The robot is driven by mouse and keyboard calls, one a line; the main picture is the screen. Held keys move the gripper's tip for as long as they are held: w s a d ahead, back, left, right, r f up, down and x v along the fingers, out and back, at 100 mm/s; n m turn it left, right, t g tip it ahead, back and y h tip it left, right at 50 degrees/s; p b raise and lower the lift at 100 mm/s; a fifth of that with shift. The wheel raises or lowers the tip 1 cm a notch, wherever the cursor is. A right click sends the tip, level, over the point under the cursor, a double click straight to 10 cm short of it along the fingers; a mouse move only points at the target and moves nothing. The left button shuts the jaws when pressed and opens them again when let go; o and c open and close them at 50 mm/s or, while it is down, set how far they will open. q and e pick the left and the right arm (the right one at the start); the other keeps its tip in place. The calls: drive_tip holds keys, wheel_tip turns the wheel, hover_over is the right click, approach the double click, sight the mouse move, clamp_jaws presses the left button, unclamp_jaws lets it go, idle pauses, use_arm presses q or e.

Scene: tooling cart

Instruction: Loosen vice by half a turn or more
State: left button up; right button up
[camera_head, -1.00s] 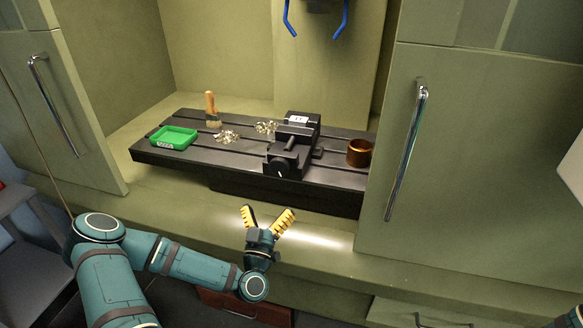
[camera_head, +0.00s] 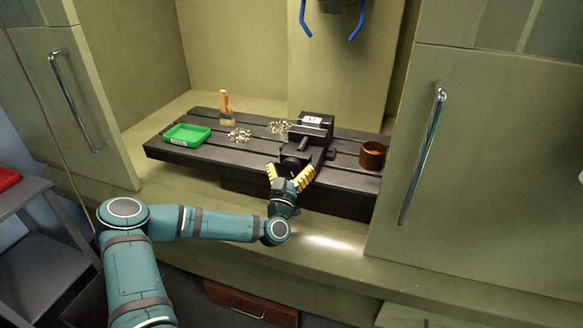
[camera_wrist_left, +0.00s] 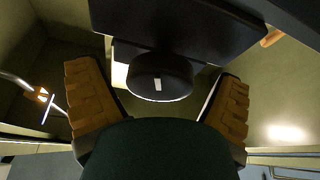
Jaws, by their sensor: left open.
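The black vice (camera_head: 312,138) stands on the dark slotted machine table. Its round black knob with a white mark faces the front; in the left wrist view the knob (camera_wrist_left: 159,77) sits between my fingers, towards the far side. My left gripper (camera_head: 290,172) is open, its yellow-padded fingers spread on either side of the knob in the head view. In the left wrist view the open fingers (camera_wrist_left: 160,100) show gaps to the knob on both sides, and I see no contact. My right gripper is not in view.
On the slotted table (camera_head: 225,158) are a green tray (camera_head: 187,135), a brush (camera_head: 226,107), piles of metal shavings (camera_head: 240,135) and a brown cup (camera_head: 372,155). Cabinet doors with metal handles flank the opening. Blue hooked parts (camera_head: 305,20) hang above.

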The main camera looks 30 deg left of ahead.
use_arm(q)
drive_tip(key=c, duration=1.2)
drive_tip(key=shift+n, duration=0.4)
